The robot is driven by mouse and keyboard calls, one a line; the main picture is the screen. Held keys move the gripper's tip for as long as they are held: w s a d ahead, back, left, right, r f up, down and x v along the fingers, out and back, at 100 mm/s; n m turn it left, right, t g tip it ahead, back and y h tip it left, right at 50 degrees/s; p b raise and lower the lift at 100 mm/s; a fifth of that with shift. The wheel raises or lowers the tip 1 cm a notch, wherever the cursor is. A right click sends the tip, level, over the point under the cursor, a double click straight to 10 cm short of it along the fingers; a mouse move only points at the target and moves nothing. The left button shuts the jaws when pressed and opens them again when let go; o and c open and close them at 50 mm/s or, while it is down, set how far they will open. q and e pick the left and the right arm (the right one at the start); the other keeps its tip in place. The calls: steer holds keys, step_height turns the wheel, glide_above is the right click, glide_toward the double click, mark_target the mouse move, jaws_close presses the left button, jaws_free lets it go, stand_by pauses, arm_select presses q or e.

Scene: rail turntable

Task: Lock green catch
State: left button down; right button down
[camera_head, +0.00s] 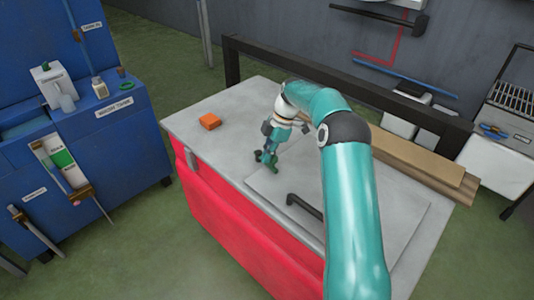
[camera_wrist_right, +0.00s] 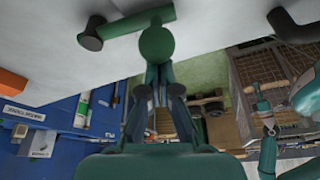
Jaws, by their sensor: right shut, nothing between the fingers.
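The green catch (camera_head: 267,158) is on the grey bench top, at the corner of the square lid panel (camera_head: 350,215). In the right wrist view it is a green bar (camera_wrist_right: 140,24) with a dark round end and a round green knob (camera_wrist_right: 155,44). My right gripper (camera_head: 270,150) points down over the catch, shut and empty. Its fingertips (camera_wrist_right: 158,72) are close to the knob; I cannot tell whether they touch. Teal parts at the right of the wrist view (camera_wrist_right: 268,125) look like my left arm; the state of its gripper is unclear.
A black handle (camera_head: 304,206) stands on the panel, right of the catch. An orange block (camera_head: 210,121) lies at the left of the bench. A dark rail (camera_head: 330,82) and brown boards (camera_head: 420,163) line the back. A blue cabinet (camera_head: 120,125) stands at left.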

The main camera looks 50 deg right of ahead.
arm_select(q)
steer(key=shift+w+d+r, duration=0.15)
steer(key=shift+d+r, duration=0.05)
steer(key=shift+r, duration=0.05)
arm_select(e)
steer(key=shift+s+d, duration=0.2)
steer(key=shift+d, duration=0.45)
steer(key=shift+d, duration=0.1)
